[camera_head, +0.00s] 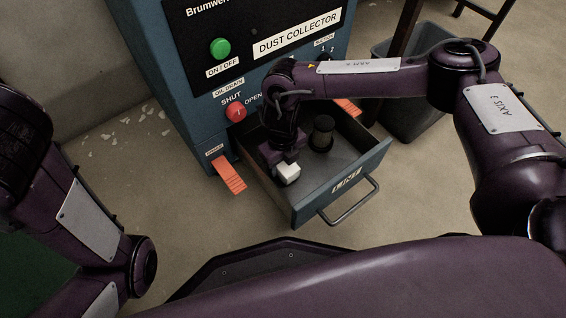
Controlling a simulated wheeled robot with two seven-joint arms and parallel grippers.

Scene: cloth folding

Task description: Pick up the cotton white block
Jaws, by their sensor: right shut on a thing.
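A small white block (287,174) is in the open drawer (345,180) of a blue dust collector cabinet, near the drawer's left side. My right gripper (286,161) reaches down into the drawer from above and is shut on the white block. The fingertips are small and partly hidden by the gripper's body. I cannot tell whether the block touches the drawer floor. My left arm comes in at the lower left, and its gripper is out of the picture.
A dark cylinder (322,134) stands in the drawer, right of my right gripper. The drawer's walls and its metal handle (350,203) surround this space. The blue cabinet (180,85) rises behind, with an orange pedal (229,177) at left. A grey bin (408,115) stands at right.

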